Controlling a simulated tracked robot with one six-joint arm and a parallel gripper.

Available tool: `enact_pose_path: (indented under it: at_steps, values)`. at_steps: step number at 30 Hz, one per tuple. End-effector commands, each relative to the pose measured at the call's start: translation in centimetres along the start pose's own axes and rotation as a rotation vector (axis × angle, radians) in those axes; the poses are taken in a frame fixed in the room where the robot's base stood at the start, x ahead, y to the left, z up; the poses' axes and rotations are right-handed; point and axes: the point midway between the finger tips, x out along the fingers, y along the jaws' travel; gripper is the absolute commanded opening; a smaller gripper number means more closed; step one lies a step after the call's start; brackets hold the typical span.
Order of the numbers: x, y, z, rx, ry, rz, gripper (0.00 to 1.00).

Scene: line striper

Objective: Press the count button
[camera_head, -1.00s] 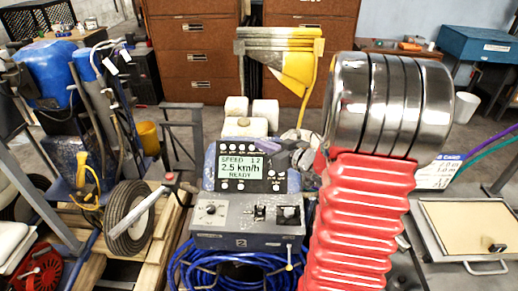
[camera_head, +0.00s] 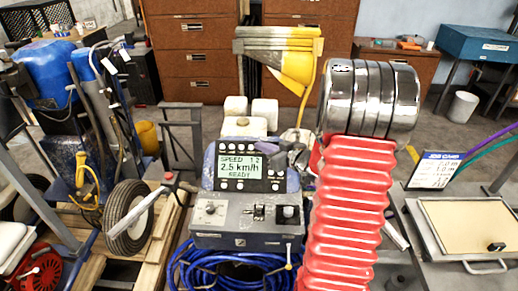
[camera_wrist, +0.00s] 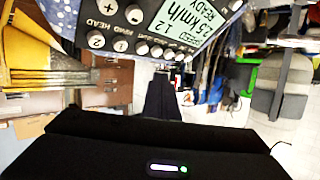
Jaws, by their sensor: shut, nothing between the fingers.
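The striper's control panel (camera_head: 240,168) has a lit screen (camera_head: 239,167) reading "SPEED 12", "2.5 km/h" and "READY", with small round buttons above and below it. In the wrist view the screen (camera_wrist: 187,18) appears turned, with pale round buttons (camera_wrist: 156,50) along its edge and labels including "HEAD". I cannot tell which button is the count button. My gripper (camera_wrist: 161,82) is shut and empty, its dark fingers just below the row of buttons in the wrist view. Contact with a button does not show.
A grey switch box (camera_head: 247,218) sits below the panel, above a coiled blue hose (camera_head: 225,265). My chrome and red arm covers the area to the right. A wheel (camera_head: 129,217) stands left, and a job card (camera_head: 435,170) stands right on a bench.

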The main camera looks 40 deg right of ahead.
Motion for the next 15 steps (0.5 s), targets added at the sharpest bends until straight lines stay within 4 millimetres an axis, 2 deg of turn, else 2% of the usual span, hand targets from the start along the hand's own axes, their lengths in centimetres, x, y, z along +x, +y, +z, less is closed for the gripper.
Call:
enact_pose_path:
  at_steps: [7,15]
  values:
    - [1.7,1.2,1.3,0.0,-0.001,-0.001,0.0]
    - [2.4,1.7,1.8,0.0,0.0,-0.001,0.0]
